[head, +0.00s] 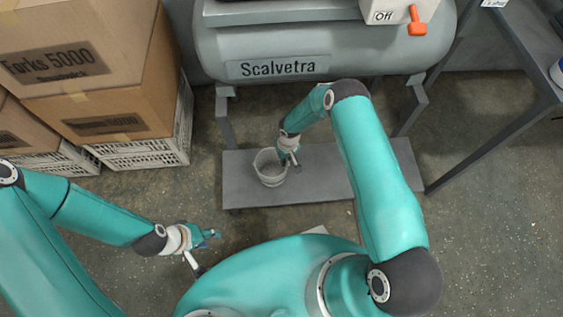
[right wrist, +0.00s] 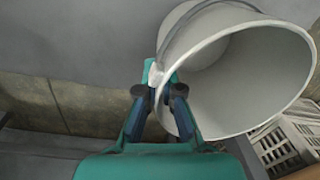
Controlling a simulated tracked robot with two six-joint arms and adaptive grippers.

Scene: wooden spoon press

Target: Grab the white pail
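The white pail (head: 268,172) is on the grey base plate under the tank in the head view. My right gripper (head: 287,160) reaches down to the pail's right rim. In the right wrist view, the pail (right wrist: 245,75) fills the upper right with its open mouth showing. The fingers of my right gripper (right wrist: 157,88) close in on either side of the near rim, beside the thin handle, and pinch it. My left gripper (head: 212,234) is over the floor at lower left, away from the pail; its fingers are too small to read.
The grey tank (head: 310,45) hangs over the back of the plate (head: 325,180). Cardboard boxes (head: 95,60) on white crates (head: 150,153) stand at the left. A metal table frame (head: 490,145) stands at the right. The floor left of the plate is clear.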

